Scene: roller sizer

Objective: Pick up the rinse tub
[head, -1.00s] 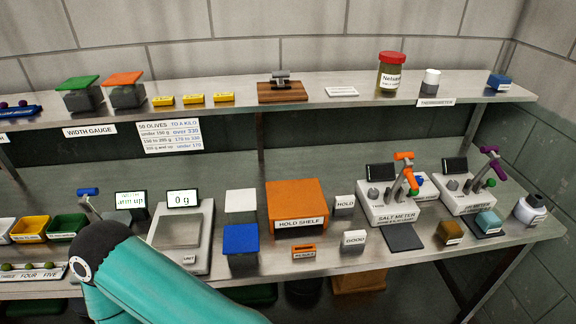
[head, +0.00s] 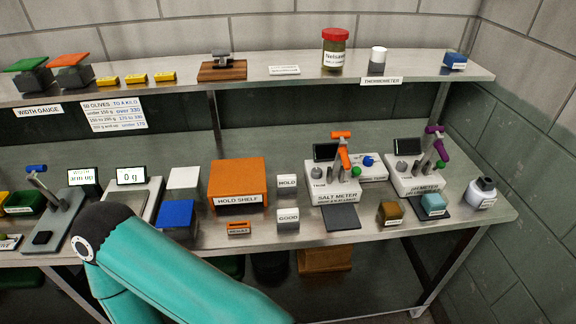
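No label that I can read clearly says rinse tub. Candidates are a small teal tub (head: 434,203) on a dark mat and a small brown tub (head: 391,212) to its left, both at the right end of the bench in the head view. Their labels are too small to read. A white bottle with a dark top (head: 482,192) stands to their right. Neither of my grippers is in view; only a teal arm of mine crosses the lower left.
The steel bench (head: 379,228) also holds the orange hold shelf (head: 238,180), the salt meter (head: 333,186) and a pH meter (head: 412,176). A steel shelf (head: 300,83) runs above, with a red-lidded jar (head: 335,50). Bare bench lies in front of the tubs.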

